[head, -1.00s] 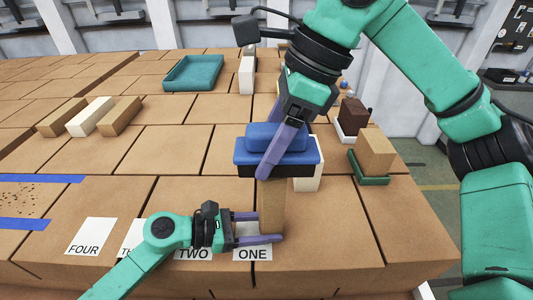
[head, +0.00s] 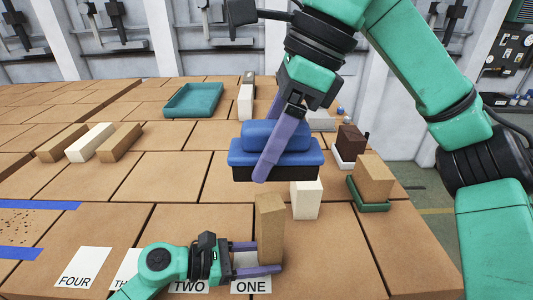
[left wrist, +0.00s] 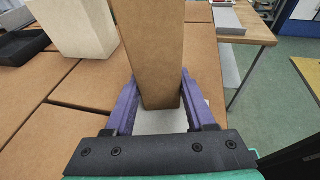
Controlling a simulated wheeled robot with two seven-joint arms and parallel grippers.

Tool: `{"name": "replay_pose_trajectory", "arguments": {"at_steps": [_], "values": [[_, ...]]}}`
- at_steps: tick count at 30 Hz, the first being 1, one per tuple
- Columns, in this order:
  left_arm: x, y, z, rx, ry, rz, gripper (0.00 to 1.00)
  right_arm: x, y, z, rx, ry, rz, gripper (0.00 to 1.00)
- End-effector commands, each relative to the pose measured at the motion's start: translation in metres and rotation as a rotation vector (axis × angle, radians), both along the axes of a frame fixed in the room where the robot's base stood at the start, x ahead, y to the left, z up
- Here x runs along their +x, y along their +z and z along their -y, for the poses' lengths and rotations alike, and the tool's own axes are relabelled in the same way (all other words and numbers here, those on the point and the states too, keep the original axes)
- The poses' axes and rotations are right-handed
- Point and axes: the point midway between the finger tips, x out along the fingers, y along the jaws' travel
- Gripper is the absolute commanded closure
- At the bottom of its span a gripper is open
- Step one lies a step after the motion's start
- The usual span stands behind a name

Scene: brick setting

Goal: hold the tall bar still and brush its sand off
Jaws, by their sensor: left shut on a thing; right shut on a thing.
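The tall tan bar (head: 270,230) stands upright on the card marked ONE (head: 251,286) near the table's front. My left gripper (head: 268,258) is shut on its lower part from the left. The left wrist view also shows the bar (left wrist: 152,45) between the purple fingers (left wrist: 158,92). My right gripper (head: 271,150) is shut on a blue brush (head: 290,158) with a dark underside. In the head view the brush appears above and behind the bar, apart from it. I cannot make out sand on the bar's visible faces.
A cream block (head: 306,200) stands just behind the bar. A tan block on a green tray (head: 374,206) and a dark brown block (head: 350,143) are at right. A teal tray (head: 194,100) lies farther back. Dark specks lie between blue tapes (head: 40,205) at left.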

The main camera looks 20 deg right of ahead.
Motion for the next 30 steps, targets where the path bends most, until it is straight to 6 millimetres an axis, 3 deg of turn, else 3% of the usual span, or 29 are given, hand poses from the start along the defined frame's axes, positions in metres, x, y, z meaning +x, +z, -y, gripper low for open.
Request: {"name": "replay_pose_trajectory", "arguments": {"at_steps": [3,4,6,17,20,30], "values": [[0.0,0.0,0.0,-0.001,0.001,0.0,0.76,0.0,0.0,0.0,0.001,0.0,0.0,0.93],[0.0,0.0,0.0,-0.001,0.001,0.0,0.34,0.0,0.0,0.0,0.001,0.0,0.0,0.93],[0.0,0.0,0.0,-0.001,0.0,0.0,0.1,0.0,0.0,0.0,0.001,0.0,0.0,0.93],[0.0,0.001,-0.005,0.001,0.001,-0.001,0.1,0.0,0.0,0.0,0.001,0.0,0.0,0.93],[0.001,0.005,-0.02,0.002,0.003,-0.001,0.1,0.0,0.0,0.0,0.001,0.0,0.0,0.93],[0.001,0.03,-0.102,0.003,0.003,-0.002,0.1,0.0,0.0,0.0,0.001,0.0,0.0,0.93]]}}
